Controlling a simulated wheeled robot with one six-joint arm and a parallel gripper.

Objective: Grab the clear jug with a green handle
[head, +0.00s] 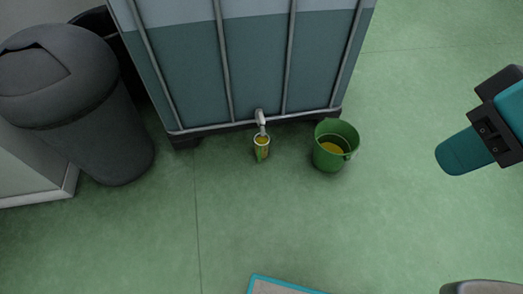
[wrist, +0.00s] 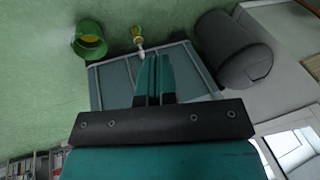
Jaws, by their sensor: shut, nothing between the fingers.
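The clear jug (head: 261,147) stands on the green floor right under the tap of a big tank, with yellow-green liquid and a green strip on its side. It looks small, and its handle is hard to make out. In the wrist view the jug (wrist: 136,32) is a small pale and yellow shape beside the tap, beyond my fingertips. My gripper (wrist: 154,60) shows there with its two teal fingers together and empty, well apart from the jug. In the head view, teal and black parts of my arm are at the right edge.
The caged tank (head: 257,65) with its metal tap (head: 260,118) stands behind the jug. A green bucket (head: 322,158) with yellow liquid is to the jug's right. A grey bin (head: 95,130) stands at left. A blue-edged panel (head: 285,287) shows at the bottom.

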